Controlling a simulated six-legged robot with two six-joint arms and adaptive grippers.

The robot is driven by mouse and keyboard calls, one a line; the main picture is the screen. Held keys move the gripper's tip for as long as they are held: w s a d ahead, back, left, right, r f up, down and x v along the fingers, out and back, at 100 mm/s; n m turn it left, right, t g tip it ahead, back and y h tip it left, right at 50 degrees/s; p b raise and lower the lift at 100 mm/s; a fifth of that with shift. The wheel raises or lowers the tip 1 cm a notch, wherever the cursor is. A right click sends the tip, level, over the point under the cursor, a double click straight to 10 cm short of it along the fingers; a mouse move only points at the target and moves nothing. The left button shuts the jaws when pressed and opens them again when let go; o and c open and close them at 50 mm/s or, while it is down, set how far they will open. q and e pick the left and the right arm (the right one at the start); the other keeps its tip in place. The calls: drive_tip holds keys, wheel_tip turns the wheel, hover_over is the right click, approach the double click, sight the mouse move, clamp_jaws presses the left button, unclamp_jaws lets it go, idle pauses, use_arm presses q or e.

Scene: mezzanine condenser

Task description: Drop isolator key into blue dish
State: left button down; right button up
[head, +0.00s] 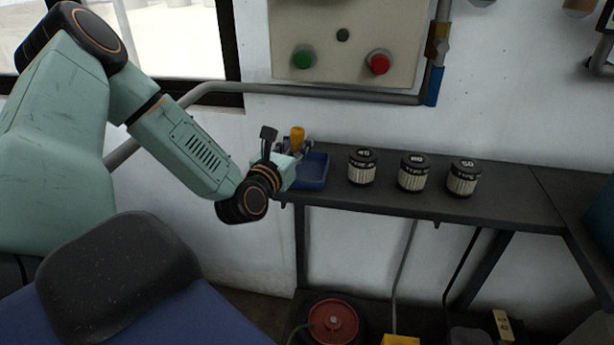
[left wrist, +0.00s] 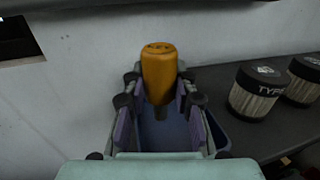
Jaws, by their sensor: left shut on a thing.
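The isolator key shows as an orange-yellow cylinder (head: 297,136), upright between the fingers of my left gripper (head: 288,148). In the left wrist view the key (left wrist: 158,72) stands between the two finger pads, and the gripper (left wrist: 160,105) is shut on it. The blue dish (head: 314,172) sits at the left end of the dark shelf, just right of and behind the gripper. In the left wrist view the dish (left wrist: 228,139) shows below and beyond the fingers, partly hidden by them. The key appears above the dish; the exact height is hard to tell. My right gripper is not in view.
Three labelled cylinders, left (head: 362,166), middle (head: 412,172) and right (head: 463,177), stand on the dark shelf (head: 515,192) right of the dish. A wall panel (head: 345,40) with green and red buttons and a grey pipe (head: 330,92) are above. A red round object (head: 332,320) is below.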

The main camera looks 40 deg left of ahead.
use_arm(q)
drive_tip(key=shift+d+r, duration=0.15)
drive_tip(key=c, duration=1.5)
unclamp_jaws()
drive_tip(key=shift+s+r, duration=0.1)
drive_tip(key=o, duration=0.3)
drive_tip(key=shift+o, duration=1.1)
drive_tip(key=shift+a+f, duration=0.2)
drive_tip(key=shift+d, duration=0.1)
drive_tip(key=shift+r, duration=0.15)
